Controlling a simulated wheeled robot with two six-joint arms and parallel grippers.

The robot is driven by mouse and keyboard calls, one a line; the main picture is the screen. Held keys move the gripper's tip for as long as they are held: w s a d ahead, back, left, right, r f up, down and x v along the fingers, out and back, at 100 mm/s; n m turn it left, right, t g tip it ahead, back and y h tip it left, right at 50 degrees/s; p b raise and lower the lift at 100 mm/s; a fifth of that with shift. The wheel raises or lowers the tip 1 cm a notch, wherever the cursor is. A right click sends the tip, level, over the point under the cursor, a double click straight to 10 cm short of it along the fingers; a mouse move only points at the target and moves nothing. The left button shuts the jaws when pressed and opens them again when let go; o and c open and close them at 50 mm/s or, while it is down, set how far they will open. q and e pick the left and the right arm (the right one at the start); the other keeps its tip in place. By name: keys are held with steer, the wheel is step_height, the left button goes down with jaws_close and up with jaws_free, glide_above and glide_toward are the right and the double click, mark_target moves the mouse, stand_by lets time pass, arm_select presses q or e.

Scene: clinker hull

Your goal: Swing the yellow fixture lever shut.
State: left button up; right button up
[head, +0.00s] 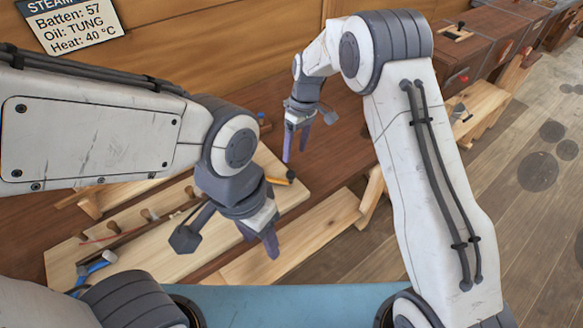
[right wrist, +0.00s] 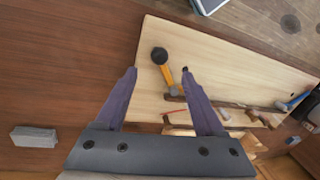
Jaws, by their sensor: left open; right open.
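The yellow fixture lever (head: 277,181) lies near the right end of the pale wooden board (head: 62,262), its black knob pointing right in the head view. In the right wrist view the lever (right wrist: 167,76) and its black ball knob show between my open fingertips, beyond them. My right gripper (head: 296,152) is open and empty above the bench, up and right of the knob. My left gripper (head: 268,240) is lower, over the board's front side, empty. Its arm hides part of the board, and its fingers overlap in the picture.
A dark batten (head: 125,238) runs along the board past several wooden pegs. A blue-handled tool (head: 96,268) lies at the board's left end. A grey block (right wrist: 33,136) sits on the brown bench. Wooden chests (head: 480,50) stand at the back right.

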mark_target(291, 172)
steer(key=f+p, duration=0.1)
steer(key=f, duration=0.2)
steer(key=s+f+p, duration=0.1)
steer(key=f, duration=0.2)
steer(key=a+f+p, duration=0.1)
steer(key=f, duration=0.1)
steer(key=shift+s+f, duration=0.15)
steer(key=shift+f, duration=0.25)
steer(key=shift+a+f, duration=0.15)
steer(key=shift+f, duration=0.65)
jaws_close()
steer(key=shift+r, duration=0.1)
